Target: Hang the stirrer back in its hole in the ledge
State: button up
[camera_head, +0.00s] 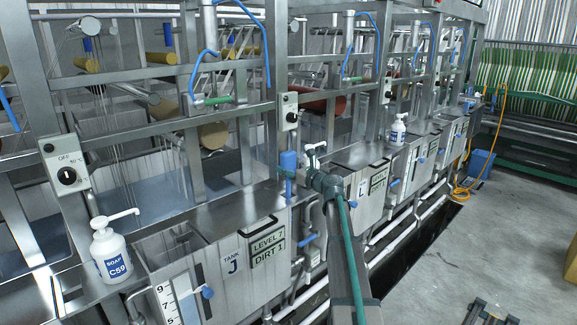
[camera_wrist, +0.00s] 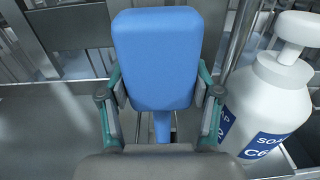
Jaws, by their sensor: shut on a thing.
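The stirrer's blue handle (camera_head: 288,161) stands upright just above the steel ledge (camera_head: 228,207), near the right end of tank J. A thin blue shaft runs down from it towards the ledge. My gripper (camera_head: 297,168) reaches in from the right and is shut on the handle. In the wrist view the big blue handle (camera_wrist: 158,60) sits between both fingers of my gripper (camera_wrist: 160,95), and its narrow shaft drops below it. A dark patch shows by the shaft, but my gripper hides the lower end, so I cannot tell whether it is in the hole.
A soap bottle (camera_wrist: 265,105) stands close to the right of my gripper in the wrist view. Another soap bottle (camera_head: 109,248) stands at the left on the ledge. Steel frame bars and a switch box (camera_head: 289,110) rise behind the handle. The ledge left of the handle is clear.

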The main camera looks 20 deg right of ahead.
aim_at(290, 188)
jog(key=shift+f+b, duration=2.15)
jog(key=shift+f, duration=2.1)
jog(key=o, duration=1.3)
jog(key=shift+o, duration=0.2)
jog(key=shift+s, duration=0.1)
jog(key=v, duration=1.2)
jog(key=shift+d, duration=0.1)
